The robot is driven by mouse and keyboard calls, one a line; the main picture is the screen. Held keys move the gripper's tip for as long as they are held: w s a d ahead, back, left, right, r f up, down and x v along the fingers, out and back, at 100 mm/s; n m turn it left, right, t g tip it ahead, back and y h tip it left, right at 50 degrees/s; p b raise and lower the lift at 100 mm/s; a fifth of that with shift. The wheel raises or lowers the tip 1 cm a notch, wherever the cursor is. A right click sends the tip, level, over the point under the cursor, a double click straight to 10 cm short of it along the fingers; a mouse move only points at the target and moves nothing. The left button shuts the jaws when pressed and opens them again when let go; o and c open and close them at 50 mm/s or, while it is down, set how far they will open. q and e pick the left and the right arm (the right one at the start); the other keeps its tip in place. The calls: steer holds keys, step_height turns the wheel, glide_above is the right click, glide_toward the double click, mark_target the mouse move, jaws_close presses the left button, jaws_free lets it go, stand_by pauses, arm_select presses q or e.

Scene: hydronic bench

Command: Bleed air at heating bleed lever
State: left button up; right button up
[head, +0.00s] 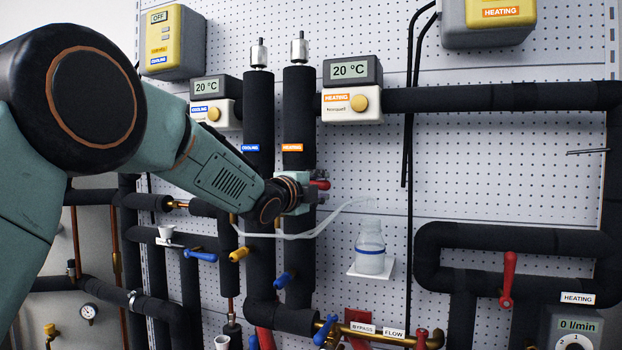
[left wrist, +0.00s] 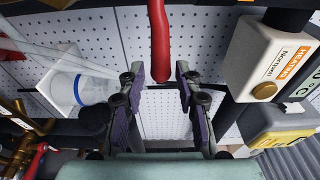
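The red bleed lever (head: 320,184) shows just past my left gripper (head: 300,193), on the heating pipe (head: 299,120) below its orange HEATING label. In the left wrist view the red lever (left wrist: 159,40) points down from the top edge. Its rounded end lies between the two fingertips of my left gripper (left wrist: 160,72), with a gap on each side. The fingers are open and do not appear to touch it. The lever's base is hidden behind the gripper in the head view. My right gripper is not in view.
A bottle (head: 370,252) with a blue band stands on a small white shelf right of the gripper, with clear tubing (head: 330,222) running to it. A heating thermostat (head: 352,103) is above. Blue (head: 285,279) and yellow (head: 239,254) handles sit below.

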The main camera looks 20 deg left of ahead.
arm_select(q)
steer(key=shift+w+d+r, duration=0.2)
steer(key=shift+w+d, duration=0.05)
steer(key=shift+w, duration=0.1)
steer(key=shift+c, duration=0.8)
steer(key=shift+a+f, duration=0.1)
steer(key=c, duration=0.5)
steer(key=shift+o, duration=0.2)
steer(key=shift+s+a+f+b, duration=0.15)
steer(key=shift+s+f+b, duration=0.05)
steer(key=shift+s+b, duration=0.65)
steer(key=shift+s+a+b, duration=0.15)
steer(key=shift+s+b, duration=0.35)
steer(key=shift+s, duration=0.05)
steer(key=shift+s+r, duration=0.15)
steer(key=shift+s, duration=0.1)
steer(key=shift+a, duration=0.1)
